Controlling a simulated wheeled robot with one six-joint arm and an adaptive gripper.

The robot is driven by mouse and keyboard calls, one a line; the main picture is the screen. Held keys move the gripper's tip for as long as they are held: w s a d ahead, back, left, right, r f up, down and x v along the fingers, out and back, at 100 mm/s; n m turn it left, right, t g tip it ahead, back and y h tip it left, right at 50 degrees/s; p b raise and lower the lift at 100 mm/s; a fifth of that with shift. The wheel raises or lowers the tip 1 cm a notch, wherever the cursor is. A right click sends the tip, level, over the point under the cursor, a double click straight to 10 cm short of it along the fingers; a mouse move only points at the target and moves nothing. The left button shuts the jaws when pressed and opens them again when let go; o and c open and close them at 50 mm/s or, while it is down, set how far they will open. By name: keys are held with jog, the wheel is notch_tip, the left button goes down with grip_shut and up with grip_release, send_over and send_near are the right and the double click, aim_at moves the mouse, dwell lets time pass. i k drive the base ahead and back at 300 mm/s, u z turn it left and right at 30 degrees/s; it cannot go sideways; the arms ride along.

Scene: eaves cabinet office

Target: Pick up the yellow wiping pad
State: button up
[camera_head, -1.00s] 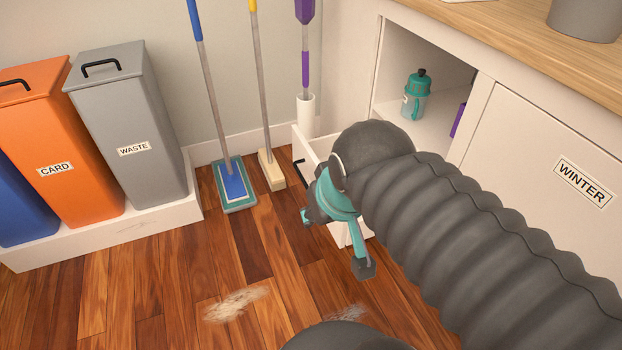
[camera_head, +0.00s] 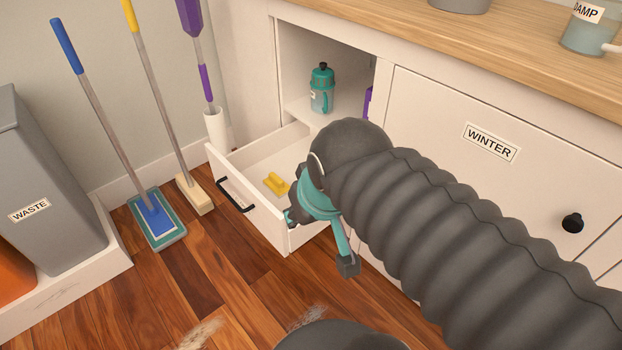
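The yellow wiping pad (camera_head: 277,184) lies inside the pulled-out white drawer (camera_head: 262,223), on its floor near the middle. It has a raised part on top that looks like a handle. My gripper (camera_head: 320,240), teal and dark grey, hangs in front of the drawer's right part, to the right of the pad and apart from it. My arm hides the drawer's right side.
A teal bottle (camera_head: 321,89) stands in the open cubby above the drawer. A blue-handled mop (camera_head: 156,222), a cream-headed broom (camera_head: 193,194) and a purple-handled tool (camera_head: 207,85) stand left of the drawer. The grey waste bin (camera_head: 45,190) is at far left.

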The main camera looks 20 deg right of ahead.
aim_at(275, 185)
jog(key=z, duration=0.1)
jog(key=k, duration=0.25)
jog(key=z, duration=0.5)
jog(key=i, duration=0.8)
jog(key=u, duration=0.05)
